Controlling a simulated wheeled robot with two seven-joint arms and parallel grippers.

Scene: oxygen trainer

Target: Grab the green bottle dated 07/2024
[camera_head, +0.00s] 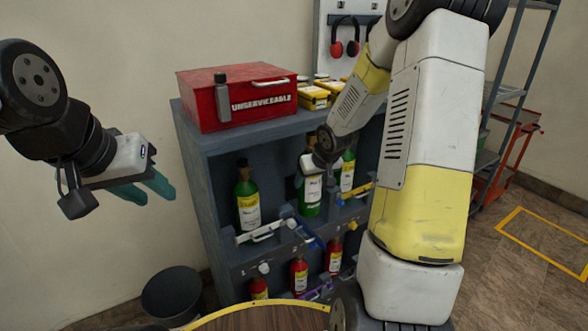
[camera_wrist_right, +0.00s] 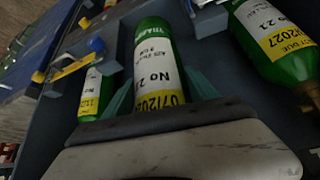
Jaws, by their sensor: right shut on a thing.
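Several green bottles stand on the upper shelf of the grey cabinet (camera_head: 190,150): a left one (camera_head: 247,205), a middle one (camera_head: 311,190) and a right one (camera_head: 347,172). My right gripper (camera_wrist_right: 162,92) is shut on the middle bottle, which shows between its teal fingers in the right wrist view (camera_wrist_right: 152,55). Its yellow label reads 07/202 with the last digit hard to read. A neighbouring bottle (camera_wrist_right: 275,40) at the right of that view appears dated 07/2027. My left gripper (camera_head: 152,196) is open and empty, left of the cabinet.
Red bottles (camera_head: 299,274) stand on the lower shelf. A red box marked UNSERVICEABLE (camera_head: 240,97) and yellow boxes (camera_head: 314,96) sit on top. A black bin (camera_head: 172,293) is on the floor at left; a round wooden table edge (camera_head: 265,318) is in front.

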